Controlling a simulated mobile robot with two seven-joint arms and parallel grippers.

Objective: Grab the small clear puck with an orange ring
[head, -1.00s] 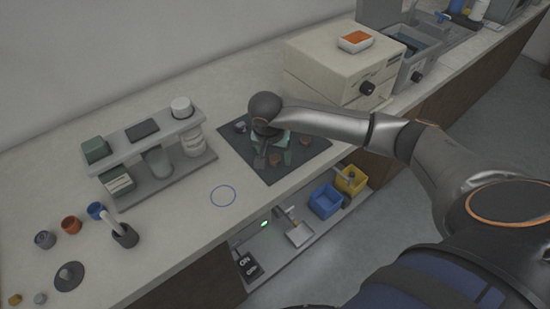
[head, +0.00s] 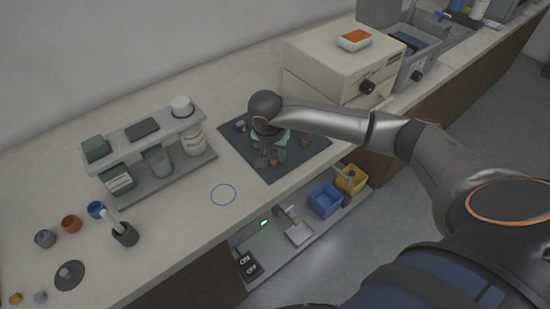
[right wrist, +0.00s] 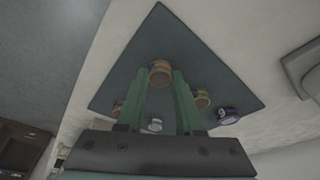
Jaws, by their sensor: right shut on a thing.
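The small clear puck with an orange ring (right wrist: 160,72) shows in the right wrist view between the tips of my right gripper's green fingers (right wrist: 161,78). The gripper is shut on it. In the head view my right gripper (head: 268,157) points down over the dark mat (head: 283,176) and mostly hides this puck. I cannot tell whether the puck still touches the mat. My left gripper is not in view.
A rack (head: 160,180) stands left of the mat; a beige machine (head: 325,65) stands behind right. Bare counter surrounds the blue circle (head: 223,195).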

